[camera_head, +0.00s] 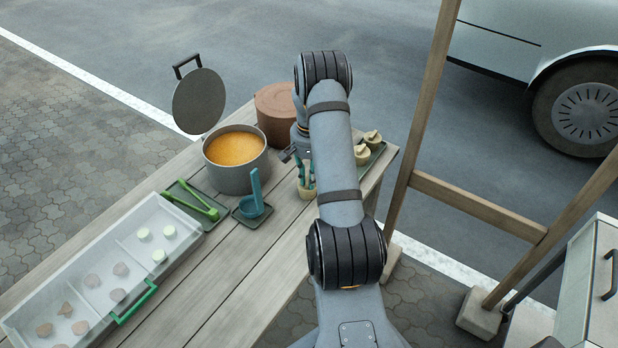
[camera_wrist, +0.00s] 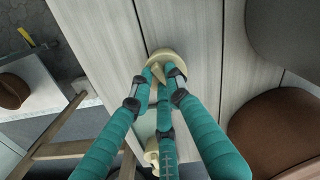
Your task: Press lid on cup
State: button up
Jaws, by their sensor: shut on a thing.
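My gripper (camera_head: 306,178) has teal fingers and points down at the table's right part. In the wrist view its fingers (camera_wrist: 160,76) close on the raised grip of a cream lid (camera_wrist: 183,58). In the head view a cream cup (camera_head: 304,194) stands on the table right below the fingertips. The lid is at the cup's top, but I cannot tell whether it is fully seated. My arm and fingers hide part of both.
A pot of orange soup (camera_head: 235,160), an open round lid (camera_head: 198,101), a brown pot (camera_head: 275,116), a blue ladle (camera_head: 255,195), green tongs (camera_head: 196,202) and a white food bin (camera_head: 100,275) lie leftward. The front planks are clear.

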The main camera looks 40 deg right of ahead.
jog(key=shift+f+b, duration=0.2)
jog(key=shift+b, duration=0.1)
dwell(0.6)
jog(key=o, duration=0.8)
jog(key=shift+o, duration=1.2)
jog(key=shift+o, duration=1.2)
jog(key=shift+r, duration=0.15)
jog(key=shift+r+p, duration=2.05)
jog(key=shift+r, duration=0.9)
